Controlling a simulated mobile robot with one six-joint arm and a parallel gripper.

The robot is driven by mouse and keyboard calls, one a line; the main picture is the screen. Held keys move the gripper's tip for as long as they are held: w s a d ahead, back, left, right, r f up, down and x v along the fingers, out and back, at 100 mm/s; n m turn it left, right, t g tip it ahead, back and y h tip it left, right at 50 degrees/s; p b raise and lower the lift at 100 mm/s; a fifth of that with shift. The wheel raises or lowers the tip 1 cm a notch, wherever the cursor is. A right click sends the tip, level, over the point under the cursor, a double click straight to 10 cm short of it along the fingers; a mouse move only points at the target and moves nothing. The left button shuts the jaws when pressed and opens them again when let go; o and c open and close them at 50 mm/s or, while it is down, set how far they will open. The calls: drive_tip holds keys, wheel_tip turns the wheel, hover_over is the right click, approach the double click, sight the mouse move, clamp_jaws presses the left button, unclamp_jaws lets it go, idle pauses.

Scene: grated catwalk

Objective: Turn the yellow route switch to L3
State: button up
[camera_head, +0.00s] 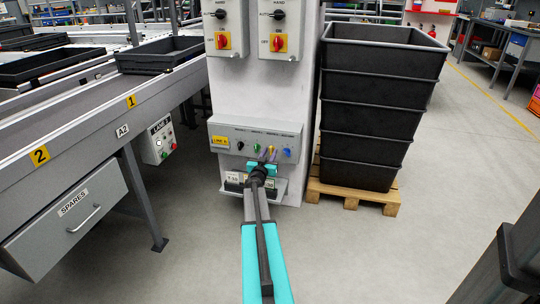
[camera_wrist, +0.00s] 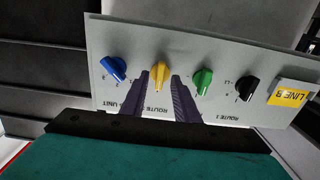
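The yellow route switch (camera_wrist: 159,76) is a knob on a light grey panel (camera_wrist: 220,65), which appears upside down in the wrist view. Its narrow handle stands about upright in that view; its position marks are too small or covered to read. In the head view the yellow switch (camera_head: 271,150) shows just beyond my fingers. My gripper (camera_wrist: 159,80) is open. One dark finger stands on each side of the yellow switch, with visible gaps. I cannot tell how far the fingertips reach around it.
A blue knob (camera_wrist: 115,68), a green knob (camera_wrist: 203,81) and a black knob (camera_wrist: 246,88) share the panel; green and blue flank my fingers closely. Stacked dark crates (camera_head: 375,110) stand on a pallet at right. A conveyor (camera_head: 80,125) runs at left.

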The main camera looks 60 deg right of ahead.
drive_tip(key=shift+d, duration=0.1)
clamp_jaws()
drive_tip(key=shift+m, duration=0.5)
drive_tip(key=shift+m+p, duration=0.45)
drive_tip(key=shift+m, duration=0.75)
drive_tip(key=m, duration=0.4)
drive_tip(key=shift+f, duration=0.15)
drive_tip(key=m+b, duration=0.1)
drive_tip(key=m, duration=0.1)
drive_tip(key=m+b, duration=0.1)
drive_tip(key=m, duration=0.2)
drive_tip(key=shift+s+f+m, duration=0.15)
drive_tip(key=shift+m, duration=0.15)
drive_tip(key=m+b, duration=0.2)
drive_tip(key=m, duration=0.3)
drive_tip(key=shift+b, duration=0.35)
